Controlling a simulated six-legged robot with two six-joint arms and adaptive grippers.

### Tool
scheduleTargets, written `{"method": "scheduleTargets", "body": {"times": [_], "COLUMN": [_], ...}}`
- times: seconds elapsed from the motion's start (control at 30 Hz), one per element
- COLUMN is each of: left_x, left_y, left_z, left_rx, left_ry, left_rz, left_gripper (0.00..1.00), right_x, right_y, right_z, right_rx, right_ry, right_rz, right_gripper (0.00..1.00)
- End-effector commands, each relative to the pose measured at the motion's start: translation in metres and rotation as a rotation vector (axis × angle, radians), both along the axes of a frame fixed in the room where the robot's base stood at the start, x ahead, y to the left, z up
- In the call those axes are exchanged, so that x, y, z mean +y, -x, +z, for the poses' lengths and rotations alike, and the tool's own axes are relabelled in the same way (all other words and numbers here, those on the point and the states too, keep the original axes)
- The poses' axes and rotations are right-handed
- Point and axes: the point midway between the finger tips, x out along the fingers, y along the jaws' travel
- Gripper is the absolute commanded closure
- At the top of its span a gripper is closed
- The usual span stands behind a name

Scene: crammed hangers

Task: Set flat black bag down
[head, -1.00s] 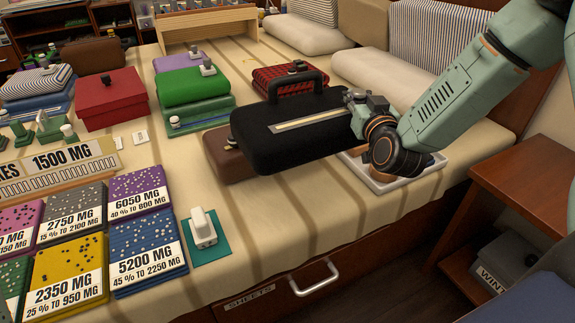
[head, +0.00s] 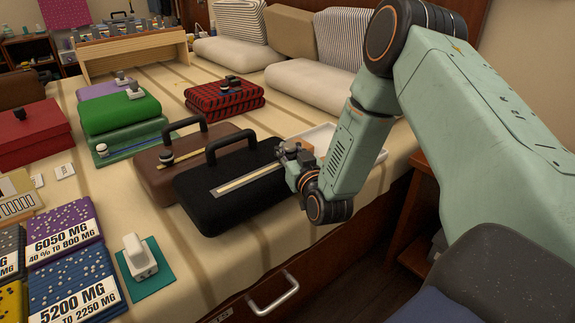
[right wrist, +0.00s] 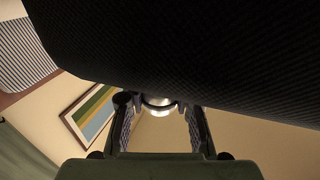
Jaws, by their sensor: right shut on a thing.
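The black bag (head: 225,202) has an arched handle and a pale strip along its top. In the head view it lies roughly flat, low over the bed's front part, just in front of a brown bag (head: 150,165). I cannot tell whether its underside touches the bed. My right gripper (head: 291,160) is at the bag's right end and is shut on it. In the right wrist view the bag's dark weave (right wrist: 200,45) fills the top, and a shiny round part (right wrist: 159,106) shows between the fingers. My left gripper is not in view.
A white tray (head: 321,138) lies behind my right gripper. Green folded cloths (head: 118,112) and a red plaid stack (head: 224,97) stand behind the bags. A white object on a teal mat (head: 155,279) is at front left. Bare bedspread (head: 225,268) lies in front of the black bag.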

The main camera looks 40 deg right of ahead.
Motion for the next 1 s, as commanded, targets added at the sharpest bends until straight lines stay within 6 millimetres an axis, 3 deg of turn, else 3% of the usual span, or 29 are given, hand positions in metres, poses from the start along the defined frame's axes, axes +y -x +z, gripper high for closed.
{"method": "scheduleTargets", "body": {"times": [0.2,0.63,0.67,1.0], "left_x": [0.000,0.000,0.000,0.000], "left_y": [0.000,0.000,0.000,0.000], "left_z": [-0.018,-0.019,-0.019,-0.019], "left_rx": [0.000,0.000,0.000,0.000], "left_ry": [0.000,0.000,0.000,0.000], "left_rz": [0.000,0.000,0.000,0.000], "left_gripper": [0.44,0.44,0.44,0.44], "right_x": [0.000,0.000,0.000,0.000], "right_y": [0.000,0.000,0.000,0.000], "right_z": [-0.034,-0.038,-0.040,-0.039], "right_rx": [-0.002,-0.003,0.002,0.002], "right_ry": [0.000,0.000,0.001,0.001], "right_rz": [0.001,0.001,0.001,0.001], "right_gripper": [1.00,1.00,0.79,0.50]}}
